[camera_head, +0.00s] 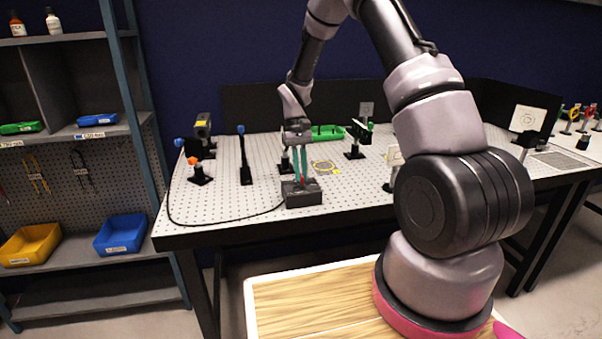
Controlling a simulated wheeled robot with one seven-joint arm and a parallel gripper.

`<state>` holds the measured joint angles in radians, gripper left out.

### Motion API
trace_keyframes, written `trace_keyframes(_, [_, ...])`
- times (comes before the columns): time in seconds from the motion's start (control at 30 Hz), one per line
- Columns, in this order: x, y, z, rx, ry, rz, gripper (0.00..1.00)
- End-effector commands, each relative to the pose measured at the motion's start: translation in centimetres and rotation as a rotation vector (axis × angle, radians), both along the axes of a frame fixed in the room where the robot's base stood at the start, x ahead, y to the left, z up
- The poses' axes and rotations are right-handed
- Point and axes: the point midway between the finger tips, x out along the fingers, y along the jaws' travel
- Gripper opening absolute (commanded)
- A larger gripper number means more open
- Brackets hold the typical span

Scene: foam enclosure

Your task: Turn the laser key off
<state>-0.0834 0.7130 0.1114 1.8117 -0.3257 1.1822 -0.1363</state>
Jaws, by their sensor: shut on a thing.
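The laser key box is a small dark grey box (303,197) near the front edge of the perforated table. A black cable runs from it to the left. My gripper (301,178) points straight down over the box, with its teal fingers at the box's top. The fingers are shut on a small part there, with a bit of red showing between the tips. The key itself is mostly hidden by the fingers, so its turn angle cannot be told.
A green tray (327,132) lies at the back. A shelf with blue (121,234) and yellow bins (31,244) stands left.

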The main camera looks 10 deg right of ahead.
Motion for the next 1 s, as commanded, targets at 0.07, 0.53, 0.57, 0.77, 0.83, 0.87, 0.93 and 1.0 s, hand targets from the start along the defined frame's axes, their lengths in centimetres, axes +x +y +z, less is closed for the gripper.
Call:
trace_keyframes(0.07, [0.10, -0.01, 0.07, 0.000, -0.003, 0.011, 0.00])
trace_keyframes(0.53, [0.12, -0.01, 0.07, -0.001, -0.003, 0.020, 0.15])
trace_keyframes(0.57, [0.12, -0.01, 0.07, -0.001, -0.003, 0.020, 0.26])
trace_keyframes(0.77, [0.06, 0.00, 0.04, 0.000, -0.002, 0.020, 0.41])
trace_keyframes(0.83, [0.04, 0.00, 0.03, 0.000, -0.001, 0.020, 0.41])
trace_keyframes(0.87, [0.04, 0.00, 0.03, 0.000, -0.001, 0.020, 0.41])
trace_keyframes(0.93, [0.09, 0.01, 0.12, 0.000, -0.002, 0.020, 0.41])
trace_keyframes(1.0, [0.29, 0.01, 0.53, -0.001, -0.003, 0.020, 0.41])
